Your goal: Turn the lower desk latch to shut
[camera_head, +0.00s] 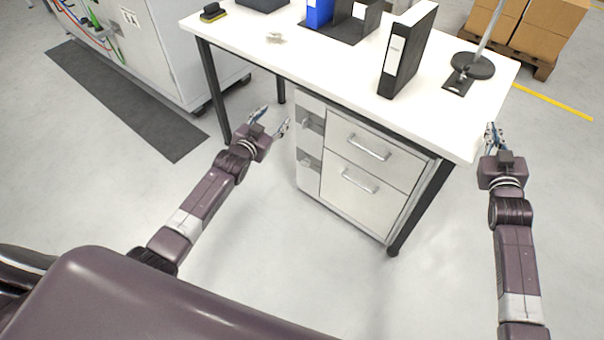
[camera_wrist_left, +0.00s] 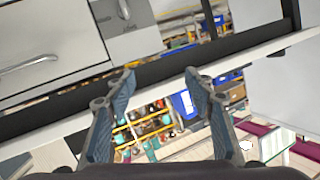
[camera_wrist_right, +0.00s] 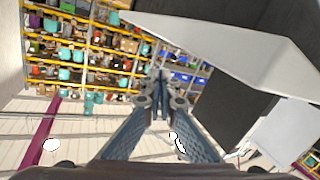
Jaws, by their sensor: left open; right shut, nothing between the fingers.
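The lower desk latch (camera_head: 305,161) is a small grey knob on a dark grey plate, on the left part of the white drawer cabinet (camera_head: 310,187) under the desk. A similar upper latch (camera_head: 307,123) sits above it. Which way the lower latch is turned is too small to tell. My left gripper (camera_head: 270,118) is open and empty, left of the cabinet at about the upper latch's height in the picture, apart from both latches. In the left wrist view its fingers (camera_wrist_left: 160,92) are spread. My right gripper (camera_head: 493,135) is shut and empty beside the desk's right end; its fingertips (camera_wrist_right: 158,88) meet.
The white desk (camera_head: 300,50) overhangs the cabinet, with dark legs (camera_head: 425,205) near it. The cabinet has two drawers with bar handles (camera_head: 360,180). Binders (camera_head: 407,48) and a stand base (camera_head: 473,65) are on top. A grey cabinet (camera_head: 165,45) stands left. The floor in front is clear.

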